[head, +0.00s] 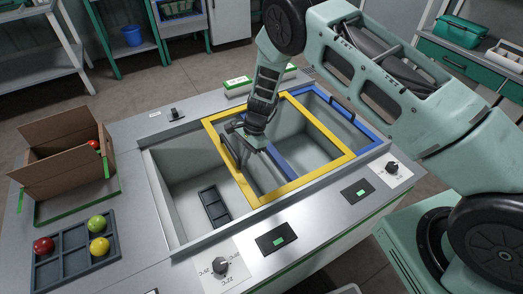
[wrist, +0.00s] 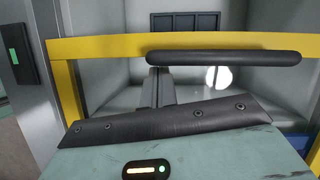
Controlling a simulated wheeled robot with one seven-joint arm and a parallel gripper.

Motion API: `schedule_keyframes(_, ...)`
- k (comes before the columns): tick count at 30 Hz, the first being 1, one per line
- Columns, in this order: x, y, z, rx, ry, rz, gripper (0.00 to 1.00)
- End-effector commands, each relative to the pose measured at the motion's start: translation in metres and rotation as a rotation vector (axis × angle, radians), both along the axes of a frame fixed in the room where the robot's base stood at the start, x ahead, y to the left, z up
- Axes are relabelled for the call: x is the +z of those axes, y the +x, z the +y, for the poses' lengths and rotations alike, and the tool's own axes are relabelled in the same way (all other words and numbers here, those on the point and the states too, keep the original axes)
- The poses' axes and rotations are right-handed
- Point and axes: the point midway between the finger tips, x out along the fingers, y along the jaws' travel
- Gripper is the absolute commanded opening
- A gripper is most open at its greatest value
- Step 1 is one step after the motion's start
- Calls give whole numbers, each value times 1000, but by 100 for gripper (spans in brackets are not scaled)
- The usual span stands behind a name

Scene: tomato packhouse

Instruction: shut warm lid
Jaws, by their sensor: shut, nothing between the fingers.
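A yellow-framed clear lid (head: 318,122) lies over the counter's right-hand well and overlaps a blue-framed lid (head: 372,131). The left well (head: 178,190) is open, with a dark divided tray (head: 214,206) on its floor. I cannot read a label showing which lid is the warm one. A black bar handle (wrist: 225,58) runs along the yellow frame's left side, the edge facing the open well. My gripper (head: 246,148) is shut and empty, low beside this handle, on the lid's side of it. In the wrist view its fingers (wrist: 160,84) reach close to the handle; contact is unclear.
A cardboard box (head: 62,165) and a dark tray (head: 75,255) with red, green and yellow tomatoes stand at the counter's left. Dials (head: 221,266) and small green-lit panels (head: 277,239) sit along the front edge. The open well is clear above.

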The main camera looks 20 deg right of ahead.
Motion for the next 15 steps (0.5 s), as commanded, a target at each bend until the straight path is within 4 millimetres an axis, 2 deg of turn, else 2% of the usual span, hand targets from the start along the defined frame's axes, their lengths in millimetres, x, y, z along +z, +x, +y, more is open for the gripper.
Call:
schedule_keyframes(1, -1, -5, 22, 9, 5, 2, 0)
schedule_keyframes(6, -2, -18, 82, 9, 4, 1, 0)
schedule_keyframes(15, -2, -36, 175, 8, 3, -1, 0)
